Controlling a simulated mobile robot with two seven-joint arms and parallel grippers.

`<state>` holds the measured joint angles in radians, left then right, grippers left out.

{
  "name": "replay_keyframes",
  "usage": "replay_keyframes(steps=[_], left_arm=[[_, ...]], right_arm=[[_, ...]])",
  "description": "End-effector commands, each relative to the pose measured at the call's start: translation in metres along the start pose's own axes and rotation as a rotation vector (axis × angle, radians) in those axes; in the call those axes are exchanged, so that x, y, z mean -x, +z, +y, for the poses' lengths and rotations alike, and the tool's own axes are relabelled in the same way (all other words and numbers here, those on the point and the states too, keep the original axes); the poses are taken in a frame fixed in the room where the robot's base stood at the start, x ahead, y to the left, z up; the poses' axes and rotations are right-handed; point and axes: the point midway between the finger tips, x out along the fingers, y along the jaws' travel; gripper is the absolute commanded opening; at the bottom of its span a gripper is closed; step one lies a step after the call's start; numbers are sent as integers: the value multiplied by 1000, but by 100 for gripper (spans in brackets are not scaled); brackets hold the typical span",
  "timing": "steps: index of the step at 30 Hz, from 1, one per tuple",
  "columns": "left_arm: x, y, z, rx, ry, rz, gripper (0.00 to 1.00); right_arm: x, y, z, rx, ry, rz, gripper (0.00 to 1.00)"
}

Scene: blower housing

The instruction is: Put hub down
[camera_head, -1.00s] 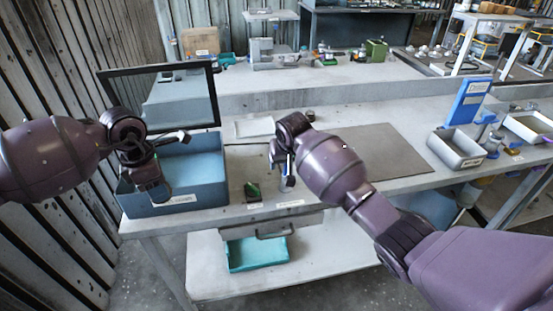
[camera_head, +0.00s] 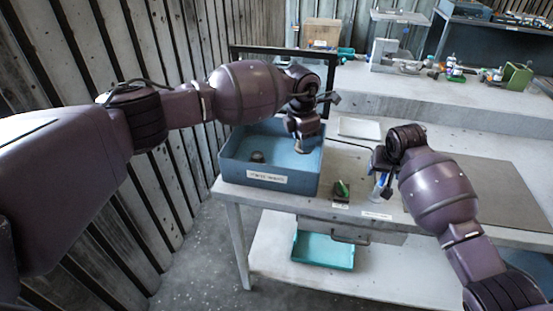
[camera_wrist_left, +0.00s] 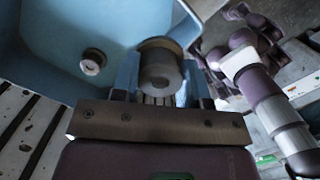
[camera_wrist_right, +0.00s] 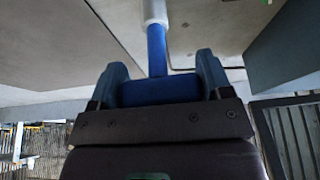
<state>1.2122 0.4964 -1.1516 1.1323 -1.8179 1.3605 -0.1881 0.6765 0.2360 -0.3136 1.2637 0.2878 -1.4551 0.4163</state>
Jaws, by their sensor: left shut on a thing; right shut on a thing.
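My left gripper (camera_head: 303,143) is over the right part of the blue bin (camera_head: 270,181), which stands at the table's left end. In the left wrist view it is shut on the hub (camera_wrist_left: 160,72), a grey, stepped round part. The bin's blue inside (camera_wrist_left: 60,35) lies beyond it. I cannot tell whether the hub touches the bin. A small round part (camera_head: 257,157) lies on the bin floor, also seen in the left wrist view (camera_wrist_left: 93,62). My right gripper (camera_head: 381,172) is shut on a blue object with a white end (camera_wrist_right: 156,45), above the table's front.
A dark-framed panel (camera_head: 240,62) stands behind the bin. A small dark block with a green piece (camera_head: 342,190) sits at the table's front edge. A white tray (camera_head: 359,128) and a grey mat (camera_head: 480,185) lie behind. A teal tray (camera_head: 323,250) is on the lower shelf.

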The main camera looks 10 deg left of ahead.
Motion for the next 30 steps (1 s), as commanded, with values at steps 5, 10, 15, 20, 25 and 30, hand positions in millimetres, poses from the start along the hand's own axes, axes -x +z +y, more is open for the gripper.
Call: replay_keyframes(steps=[5, 10, 15, 20, 25, 30], left_arm=[[-13, 8, 25, 181, 21, 14, 5], [-25, -4, 53, 359, 43, 28, 5], [-28, -11, 67, 482, 57, 20, 5], [-42, -12, 66, 507, 55, 18, 5], [-70, -16, 66, 509, 55, 19, 5], [-84, -18, 66, 507, 57, 17, 5]], right_arm=[[0, 0, 0, 0, 0, -1, 49], [0, 0, 0, 0, 0, -1, 49], [0, 0, 0, 0, 0, -1, 49], [0, 0, 0, 0, 0, -1, 49], [0, 0, 0, 0, 0, -1, 49], [0, 0, 0, 0, 0, -1, 49]])
